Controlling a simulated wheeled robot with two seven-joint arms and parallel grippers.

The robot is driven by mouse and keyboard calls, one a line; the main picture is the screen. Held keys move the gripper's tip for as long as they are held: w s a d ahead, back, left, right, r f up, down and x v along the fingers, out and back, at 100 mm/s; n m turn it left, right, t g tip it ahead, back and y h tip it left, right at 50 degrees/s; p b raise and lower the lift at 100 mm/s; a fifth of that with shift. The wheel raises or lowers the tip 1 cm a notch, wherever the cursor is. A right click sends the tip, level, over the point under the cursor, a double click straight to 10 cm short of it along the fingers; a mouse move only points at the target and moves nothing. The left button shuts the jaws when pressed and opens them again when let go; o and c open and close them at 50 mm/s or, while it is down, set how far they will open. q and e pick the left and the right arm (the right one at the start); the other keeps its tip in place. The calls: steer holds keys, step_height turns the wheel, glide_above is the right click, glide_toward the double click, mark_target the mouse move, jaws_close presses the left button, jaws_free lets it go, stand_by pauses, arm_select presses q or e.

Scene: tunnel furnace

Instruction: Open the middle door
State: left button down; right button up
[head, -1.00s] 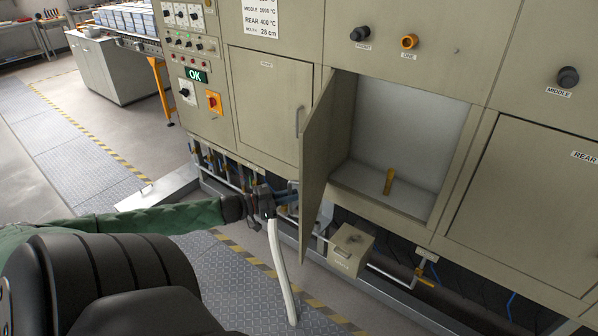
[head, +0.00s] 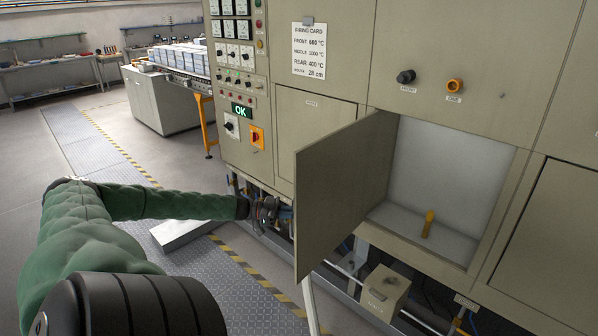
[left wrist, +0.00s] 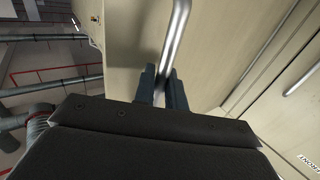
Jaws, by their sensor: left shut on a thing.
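The middle door (head: 335,195) stands swung out from the furnace front, with its inner face toward me in the head view. Its compartment (head: 445,180) is open, pale inside, with a small yellow upright piece (head: 428,224) on its floor. My left gripper (head: 283,212) is at the outer side of the door, partly hidden behind its free edge. In the left wrist view my left gripper (left wrist: 163,92) is shut on the metal door handle (left wrist: 176,42). The handle is hidden in the head view. My right gripper is in neither view.
A closed door (head: 305,125) lies left of the opening and another closed door (head: 555,250) right of it. A small box (head: 385,292) juts out low below the opening. Pipes run along the furnace base.

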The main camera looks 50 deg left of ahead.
arm_select(q)
steer(key=shift+a+r+g, duration=0.1)
steer(key=shift+a+g, duration=0.2)
steer(key=shift+a, duration=0.65)
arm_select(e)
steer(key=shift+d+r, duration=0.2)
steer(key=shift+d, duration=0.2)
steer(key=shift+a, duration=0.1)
arm_select(q)
steer(key=c, duration=1.5)
jaws_free()
steer(key=shift+c, duration=0.2)
steer(key=shift+w, duration=0.1)
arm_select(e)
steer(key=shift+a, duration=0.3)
